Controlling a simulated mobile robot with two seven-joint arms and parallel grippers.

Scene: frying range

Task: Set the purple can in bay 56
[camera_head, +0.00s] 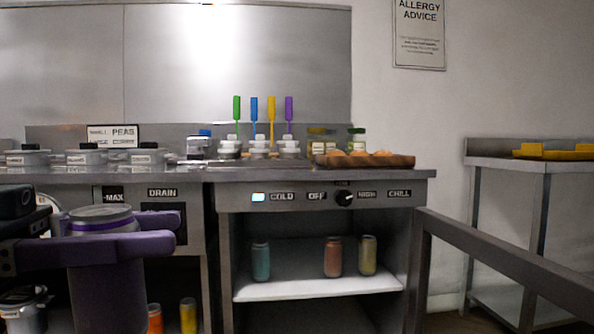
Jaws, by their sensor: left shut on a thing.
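The purple can (107,290) is at the lower left, close to the camera, upright with a silver top. My left gripper (158,230) comes in from the left and is shut on the can, one finger in front and one behind. The front finger hides part of the can's side, and the picture's bottom edge cuts off its base. I can read no bay number 56 anywhere. My right gripper is not in view.
A chilled cabinet shelf (300,286) holds a teal can (261,262), a red can (333,257) and a yellow can (368,255), with a gap between teal and red. The counter (300,176) above carries jars and a wooden tray (365,161).

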